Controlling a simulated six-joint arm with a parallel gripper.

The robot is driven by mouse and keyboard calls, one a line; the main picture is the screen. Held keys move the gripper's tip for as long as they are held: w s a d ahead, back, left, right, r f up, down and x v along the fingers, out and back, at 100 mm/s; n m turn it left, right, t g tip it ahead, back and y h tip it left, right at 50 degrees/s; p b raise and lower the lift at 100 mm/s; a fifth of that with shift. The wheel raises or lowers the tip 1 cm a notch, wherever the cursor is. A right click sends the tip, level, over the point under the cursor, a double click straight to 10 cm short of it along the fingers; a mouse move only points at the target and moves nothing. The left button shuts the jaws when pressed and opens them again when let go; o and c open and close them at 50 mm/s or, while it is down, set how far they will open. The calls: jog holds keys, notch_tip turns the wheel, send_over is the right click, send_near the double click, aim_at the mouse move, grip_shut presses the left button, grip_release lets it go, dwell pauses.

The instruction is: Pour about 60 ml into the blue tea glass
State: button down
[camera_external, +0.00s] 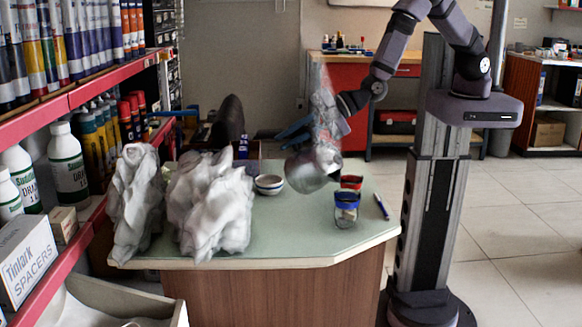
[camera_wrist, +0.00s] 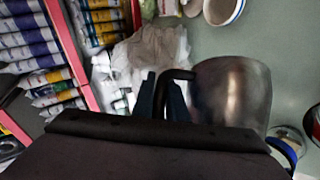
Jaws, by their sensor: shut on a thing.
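My gripper (camera_wrist: 163,98) is shut on the dark handle of a metal pitcher (camera_wrist: 232,92). In the external view the pitcher (camera_external: 312,168) is held above the table, tilted with its lower side toward the glasses at right. The blue-rimmed tea glass (camera_external: 346,210) stands upright on the table, right of and below the pitcher. It also shows partly in the wrist view (camera_wrist: 284,149), cut off by my gripper body. A red-rimmed glass (camera_external: 350,183) stands just behind it. I cannot see any stream of liquid or tell the level in the blue glass.
The green table (camera_external: 285,235) is clear in front of the pitcher. A blue pen (camera_external: 382,206) lies near the right edge. Small bowls (camera_external: 269,185) stand behind, left of the pitcher. Two crumpled whitish masses (camera_external: 208,205) fill the left side, beside a red shelf (camera_external: 85,95) of bottles and tubes.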

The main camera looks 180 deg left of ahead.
aim_at(296, 153)
jog(key=shift+w+a+r+h, duration=0.15)
jog(key=shift+r+h, duration=0.05)
jog(key=shift+r, duration=0.15)
jog(key=shift+w+a+r+h, duration=0.1)
jog(key=shift+a+r+h, duration=0.1)
jog(key=shift+r, duration=0.1)
jog(key=shift+r, duration=0.1)
jog(key=shift+w+a+r+n+g+h, duration=0.2)
jog(key=shift+w+r+n+g+h, duration=0.1)
jog(key=shift+r+n, duration=0.1)
jog(key=shift+w+a+r, duration=0.1)
jog(key=shift+r, duration=0.05)
jog(key=shift+w+a+r+h, duration=0.15)
jog(key=shift+a+r+h, duration=0.05)
jog(key=shift+r+h, duration=0.1)
jog(key=shift+w+a+r+n+h, duration=0.4)
jog(key=shift+w+a+r+n, duration=0.1)
jog(key=shift+w+a+r, duration=0.05)
dwell(2.0)
